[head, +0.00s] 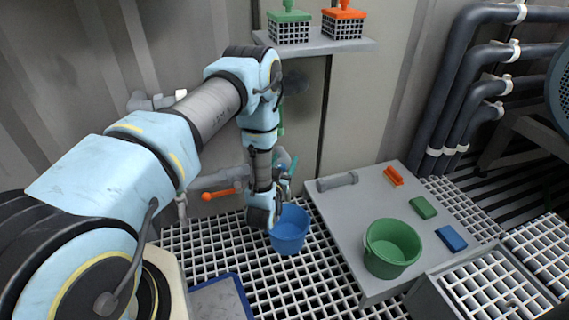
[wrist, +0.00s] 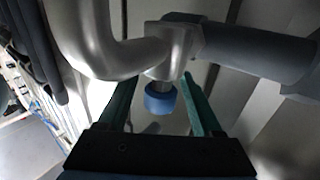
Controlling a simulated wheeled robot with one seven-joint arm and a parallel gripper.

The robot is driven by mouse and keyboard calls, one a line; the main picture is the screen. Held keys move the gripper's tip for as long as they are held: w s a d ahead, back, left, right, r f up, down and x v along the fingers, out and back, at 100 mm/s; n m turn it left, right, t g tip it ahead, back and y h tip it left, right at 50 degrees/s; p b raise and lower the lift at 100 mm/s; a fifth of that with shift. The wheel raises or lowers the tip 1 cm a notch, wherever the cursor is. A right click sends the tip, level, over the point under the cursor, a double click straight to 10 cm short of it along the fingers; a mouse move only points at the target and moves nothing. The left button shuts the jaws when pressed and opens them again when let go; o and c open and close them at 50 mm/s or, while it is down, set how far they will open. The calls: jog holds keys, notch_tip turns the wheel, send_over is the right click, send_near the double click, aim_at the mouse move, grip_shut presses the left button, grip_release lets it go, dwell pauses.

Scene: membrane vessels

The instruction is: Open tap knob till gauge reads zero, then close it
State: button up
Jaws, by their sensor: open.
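A blue tap knob (wrist: 160,98) sits under a grey metal pipe fitting (wrist: 172,45) in the wrist view. My gripper (wrist: 158,82) is open, with one teal finger on each side of the knob. Gaps show between the knob and both fingers, so it is not gripped. In the head view my gripper (head: 286,172) is by the wall pipe, above a blue bucket (head: 289,235); the arm hides the knob there.
An orange-handled valve (head: 221,193) is on the wall pipe left of my gripper. A grey table (head: 345,225) at right holds a green bucket (head: 391,248) and small items. A wall shelf (head: 320,45) carries two baskets. The floor is white grating (head: 325,272).

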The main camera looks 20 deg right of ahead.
jog(key=shift+w+d, duration=0.1)
jog(key=shift+c, duration=0.3)
grip_shut()
dwell(0.4)
